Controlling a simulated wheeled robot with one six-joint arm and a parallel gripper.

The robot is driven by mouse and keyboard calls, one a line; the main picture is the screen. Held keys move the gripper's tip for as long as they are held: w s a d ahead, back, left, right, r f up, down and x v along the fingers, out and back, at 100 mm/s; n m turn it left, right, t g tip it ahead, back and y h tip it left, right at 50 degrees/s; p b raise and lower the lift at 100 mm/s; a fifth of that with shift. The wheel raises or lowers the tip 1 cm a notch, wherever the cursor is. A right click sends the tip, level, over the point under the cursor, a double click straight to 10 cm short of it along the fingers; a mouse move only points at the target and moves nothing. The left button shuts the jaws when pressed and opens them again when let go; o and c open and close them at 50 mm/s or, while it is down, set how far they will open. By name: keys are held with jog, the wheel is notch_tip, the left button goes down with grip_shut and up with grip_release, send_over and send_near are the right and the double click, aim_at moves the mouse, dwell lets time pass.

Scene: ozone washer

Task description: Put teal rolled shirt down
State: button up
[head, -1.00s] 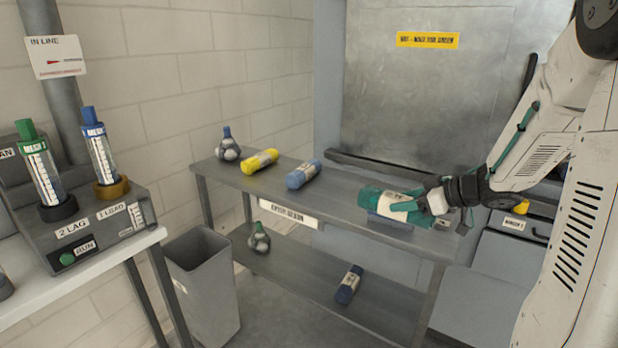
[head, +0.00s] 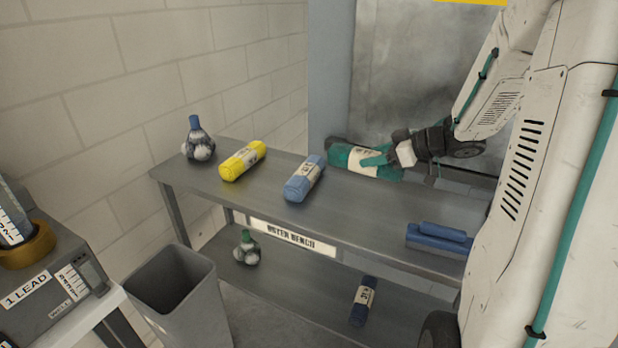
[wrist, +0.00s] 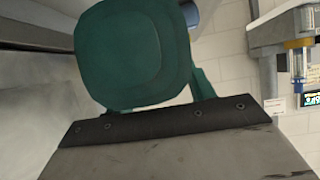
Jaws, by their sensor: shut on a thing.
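The teal rolled shirt (head: 350,160) has a pale label band and is at the back edge of the grey bench (head: 300,218), right of the blue roll. My gripper (head: 383,158) is shut on its right part. I cannot tell whether the roll touches the bench top. In the wrist view the end of the teal rolled shirt (wrist: 132,55) fills the upper middle, close to the camera, and part of one teal finger shows beside it.
A yellow roll (head: 243,160) and a blue roll (head: 304,178) lie on the bench top. A ball net (head: 198,148) stands at its left end, a blue block (head: 438,238) at its right. The lower shelf holds another net (head: 246,250) and a dark blue roll (head: 363,300). A grey bin (head: 180,295) stands in front.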

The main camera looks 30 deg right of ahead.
aim_at(372, 172)
jog(key=f, duration=0.5)
jog(key=shift+w+f, duration=0.1)
jog(key=shift+w, duration=0.2)
jog(key=shift+f, duration=2.35)
jog(key=shift+f, duration=0.1)
jog(key=o, duration=1.1)
